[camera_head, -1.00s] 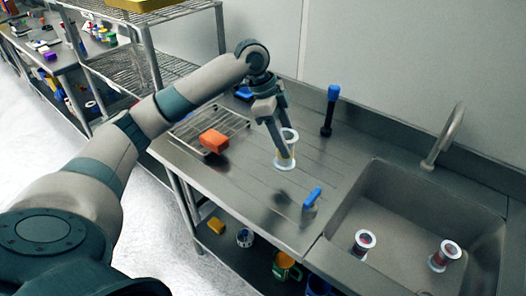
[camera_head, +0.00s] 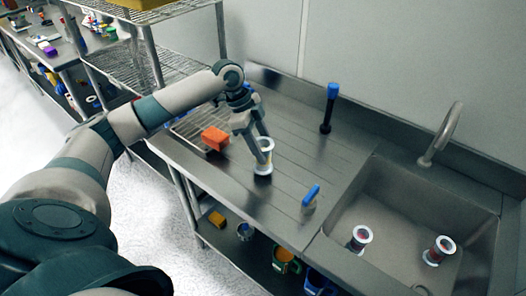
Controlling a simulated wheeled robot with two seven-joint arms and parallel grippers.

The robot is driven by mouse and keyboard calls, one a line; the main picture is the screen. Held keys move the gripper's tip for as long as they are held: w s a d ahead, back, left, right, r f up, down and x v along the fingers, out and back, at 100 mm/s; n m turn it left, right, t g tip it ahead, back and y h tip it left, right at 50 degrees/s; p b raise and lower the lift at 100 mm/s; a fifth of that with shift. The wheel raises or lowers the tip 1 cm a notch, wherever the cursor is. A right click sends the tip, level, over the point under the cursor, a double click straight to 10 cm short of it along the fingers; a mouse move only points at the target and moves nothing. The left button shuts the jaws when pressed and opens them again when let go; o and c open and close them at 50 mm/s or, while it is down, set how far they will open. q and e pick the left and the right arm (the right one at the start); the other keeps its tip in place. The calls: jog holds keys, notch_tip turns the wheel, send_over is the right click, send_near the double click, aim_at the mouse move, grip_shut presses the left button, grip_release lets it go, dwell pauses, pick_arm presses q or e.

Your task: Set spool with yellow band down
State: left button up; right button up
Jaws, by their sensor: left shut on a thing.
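The spool with the yellow band (camera_head: 263,171) is upright at the metal drainboard (camera_head: 290,165), left of the sink. It has pale round flanges, and part of its middle is hidden by the fingers. My left gripper (camera_head: 267,158) reaches down from above and is shut on it. The spool's lower flange is at or very close to the drainboard surface; I cannot tell for sure if it touches. My right gripper is not in view.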

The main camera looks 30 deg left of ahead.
pick_arm(q)
jog(key=shift+f+p, duration=0.35)
jog(key=shift+f, duration=0.9)
jog(key=shift+f, duration=0.1)
jog(key=o, duration=1.2)
jog(key=b+v, duration=0.3)
jog(key=v, duration=0.9)
